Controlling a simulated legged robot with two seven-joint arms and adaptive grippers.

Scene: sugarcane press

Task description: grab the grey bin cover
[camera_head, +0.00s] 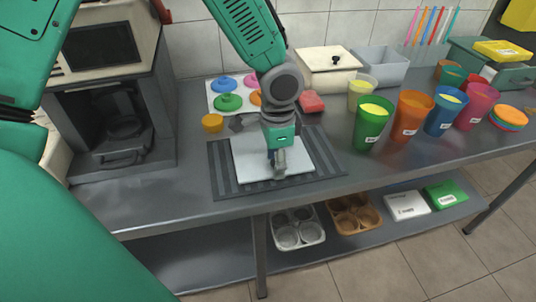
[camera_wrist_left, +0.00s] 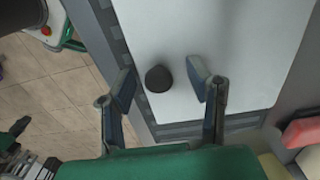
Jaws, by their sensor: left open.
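The grey bin cover (camera_head: 247,153) is a flat, light grey panel lying on a dark striped mat on the counter. In the left wrist view the cover (camera_wrist_left: 245,40) carries a round black knob (camera_wrist_left: 158,78). My left gripper (camera_head: 279,166) points down over the cover. In the left wrist view my left gripper (camera_wrist_left: 161,72) is open, with one finger on each side of the knob and gaps between. In the head view the gripper hides the knob. My right gripper is not in view.
The dark striped mat (camera_head: 222,181) surrounds the cover. A red block (camera_head: 312,101) and several coloured cups, including a green cup (camera_head: 372,122), stand to the right. A dark machine (camera_head: 112,118) stands left. A lower shelf (camera_head: 190,262) holds trays and boxes.

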